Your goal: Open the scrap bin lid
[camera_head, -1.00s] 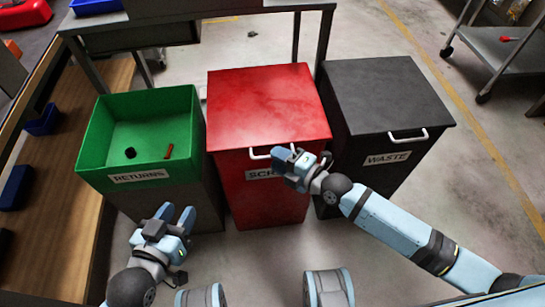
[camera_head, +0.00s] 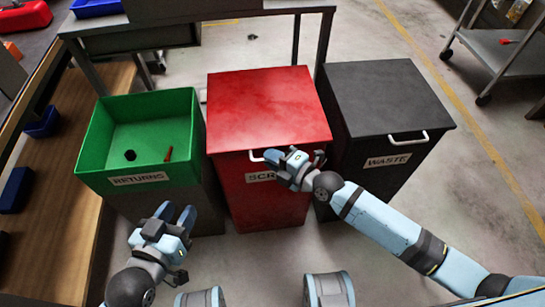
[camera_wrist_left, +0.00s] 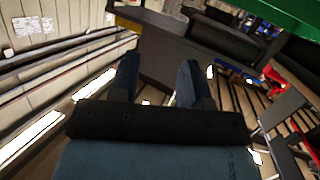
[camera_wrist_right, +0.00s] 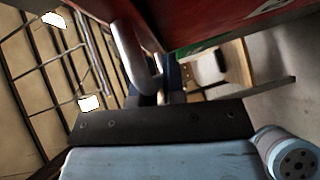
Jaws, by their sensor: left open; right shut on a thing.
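The red scrap bin (camera_head: 275,205) stands in the middle with its red lid (camera_head: 265,105) down and flat. A pale handle (camera_head: 256,156) sits at the lid's front edge; it also shows in the right wrist view (camera_wrist_right: 128,50). My right gripper (camera_head: 276,160) is at the bin's front and shut on the handle, partly hiding it and the bin's label. In the right wrist view the handle bar runs down between the fingers. My left gripper (camera_head: 176,215) is open and empty, low in front of the green bin.
The green returns bin (camera_head: 187,145) is open at left and holds a black piece (camera_head: 130,156) and a red piece (camera_head: 168,154). The black waste bin (camera_head: 388,95) stands closed at right. A wooden bench (camera_head: 75,235) lines the left.

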